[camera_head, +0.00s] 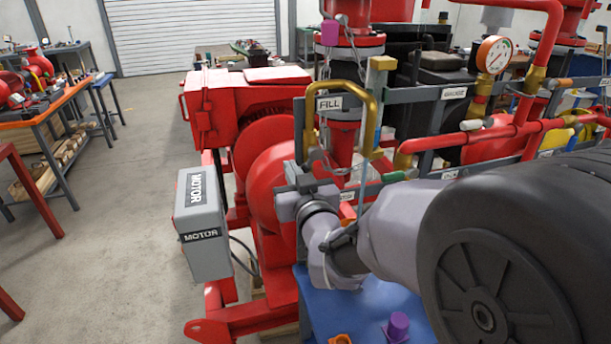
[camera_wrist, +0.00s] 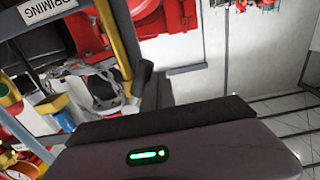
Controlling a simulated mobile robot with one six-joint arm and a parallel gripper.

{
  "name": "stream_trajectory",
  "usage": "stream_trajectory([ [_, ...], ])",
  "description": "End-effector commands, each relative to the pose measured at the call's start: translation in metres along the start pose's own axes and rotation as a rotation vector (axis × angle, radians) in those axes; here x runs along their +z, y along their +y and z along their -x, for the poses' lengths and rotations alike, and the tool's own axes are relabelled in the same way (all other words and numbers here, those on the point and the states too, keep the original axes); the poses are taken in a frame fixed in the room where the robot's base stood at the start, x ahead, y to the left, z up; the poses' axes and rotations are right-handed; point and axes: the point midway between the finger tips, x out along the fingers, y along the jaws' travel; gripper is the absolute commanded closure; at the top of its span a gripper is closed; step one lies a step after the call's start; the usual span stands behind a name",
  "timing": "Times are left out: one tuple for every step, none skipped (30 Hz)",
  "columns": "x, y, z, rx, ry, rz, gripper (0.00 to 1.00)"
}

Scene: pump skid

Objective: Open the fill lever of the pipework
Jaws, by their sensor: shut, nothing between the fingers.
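The plate marked FILL (camera_head: 329,103) is on the grey rail of the pipework. A yellow bent pipe (camera_head: 345,83) arches over the plate, and its left leg runs down behind my gripper. My gripper (camera_head: 308,172) is at the rail's left end, below the plate, and its fingers look shut and empty. I cannot clearly pick out the fill lever; my gripper and wrist cover part of that area. In the wrist view, a dark rounded bar end (camera_wrist: 145,72) shows beside a yellow pipe (camera_wrist: 116,35); I cannot tell whether it is the lever. Contact is unclear.
A grey motor box (camera_head: 202,222) and red pump housing (camera_head: 270,170) stand left of my gripper. Red pipes (camera_head: 480,137) and a gauge (camera_head: 494,55) are to the right. Floor at left is open.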

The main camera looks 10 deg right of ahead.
Motion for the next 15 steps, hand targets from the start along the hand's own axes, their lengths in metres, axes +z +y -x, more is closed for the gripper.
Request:
stream_trajectory([
  [0.005, 0.002, 0.0, 0.001, 0.0, 0.0, 1.0],
  [0.007, 0.003, 0.0, 0.001, 0.001, 0.0, 1.0],
  [0.009, 0.004, 0.0, 0.002, 0.0, 0.0, 1.0],
  [0.01, 0.004, 0.0, 0.002, 0.0, 0.0, 1.0],
  [0.011, 0.005, 0.0, 0.002, 0.0, 0.0, 1.0],
  [0.013, 0.007, 0.0, 0.001, -0.001, 0.0, 1.0],
  [0.014, 0.008, 0.0, 0.001, -0.001, 0.0, 1.0],
  [0.015, 0.009, 0.0, 0.001, 0.0, -0.001, 1.0],
  [0.017, 0.011, 0.0, 0.002, 0.0, -0.001, 1.0],
  [0.018, 0.012, 0.0, 0.002, 0.0, 0.0, 1.0],
  [0.019, 0.013, 0.0, 0.001, 0.001, 0.0, 1.0],
  [0.02, 0.015, 0.0, 0.002, 0.0, -0.001, 1.0],
  [0.021, 0.016, 0.0, 0.002, 0.0, -0.001, 1.0],
  [0.022, 0.018, 0.0, 0.002, 0.0, -0.001, 1.0],
  [0.024, 0.021, 0.0, 0.002, 0.0, 0.0, 1.0],
])
